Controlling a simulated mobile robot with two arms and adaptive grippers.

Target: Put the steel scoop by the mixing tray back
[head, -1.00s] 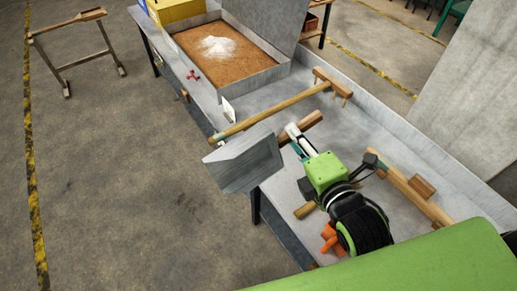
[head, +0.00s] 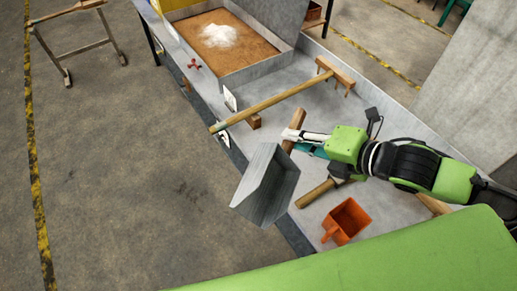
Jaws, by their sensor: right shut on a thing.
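The steel scoop (head: 268,187) is a grey metal pan with a brown wooden handle (head: 296,124). My right gripper (head: 292,138) is shut on the handle and holds the scoop tilted, its pan over the front edge of the long grey metal table (head: 386,122). The mixing tray (head: 272,68) stands at the table's far end and holds brown grain with a white powder heap (head: 219,35). The fingertips are small and partly hidden against the handle. My left gripper is not in view.
A long-handled wooden rake (head: 275,102) lies across the table between the scoop and the tray. An orange scoop (head: 346,221) and a wooden-handled tool (head: 317,193) lie nearer. A small white card (head: 230,98) stands by the front edge. A wooden stand (head: 88,56) is on the floor.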

